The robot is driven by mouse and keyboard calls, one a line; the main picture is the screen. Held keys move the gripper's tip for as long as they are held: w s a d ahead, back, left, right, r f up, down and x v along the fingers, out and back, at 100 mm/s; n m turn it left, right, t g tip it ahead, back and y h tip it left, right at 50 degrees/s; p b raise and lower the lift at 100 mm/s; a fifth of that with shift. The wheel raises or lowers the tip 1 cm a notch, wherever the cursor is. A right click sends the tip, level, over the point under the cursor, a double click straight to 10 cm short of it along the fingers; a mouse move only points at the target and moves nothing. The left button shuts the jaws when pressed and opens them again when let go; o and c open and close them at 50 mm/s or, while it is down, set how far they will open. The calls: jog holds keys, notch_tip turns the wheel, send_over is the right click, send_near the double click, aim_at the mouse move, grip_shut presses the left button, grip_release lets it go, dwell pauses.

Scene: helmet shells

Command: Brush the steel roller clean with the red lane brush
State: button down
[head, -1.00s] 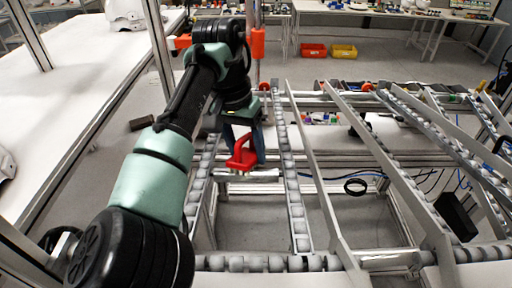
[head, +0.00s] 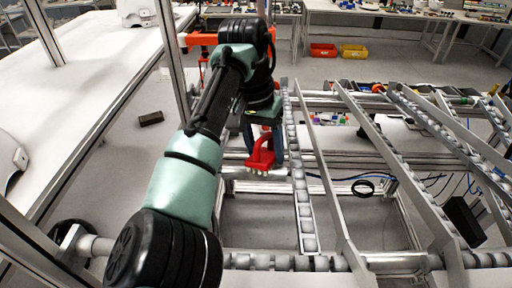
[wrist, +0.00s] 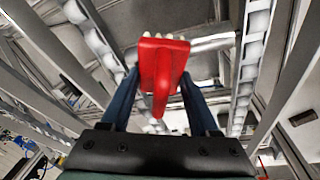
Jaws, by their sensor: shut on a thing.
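The red lane brush (head: 262,152) is held in my gripper (head: 265,135), which is shut on it. Its pale bristle tufts point down in the head view. In the wrist view the red brush (wrist: 163,62) sits between the two blue fingers, with tufts showing at its far edge. The steel roller (head: 236,173) is a short shiny bar across the lane, partly behind the brush. In the wrist view the roller (wrist: 213,42) lies beyond the brush, at right. I cannot tell whether the bristles touch it.
A wheeled rail (head: 303,195) runs just right of the brush, with more sloping rails beyond. A long white table (head: 85,75) with white helmet shells stands at left. Red (head: 322,50) and yellow (head: 353,51) bins are on the far floor.

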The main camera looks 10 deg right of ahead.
jog(key=shift+s+d, duration=0.2)
jog(key=shift+d, duration=0.55)
jog(key=shift+s+d, duration=0.15)
jog(key=shift+d, duration=0.7)
notch_tip(320, 180, up, 6)
jog(key=w+d, duration=0.1)
jog(key=w, duration=0.1)
jog(key=shift+f, duration=0.1)
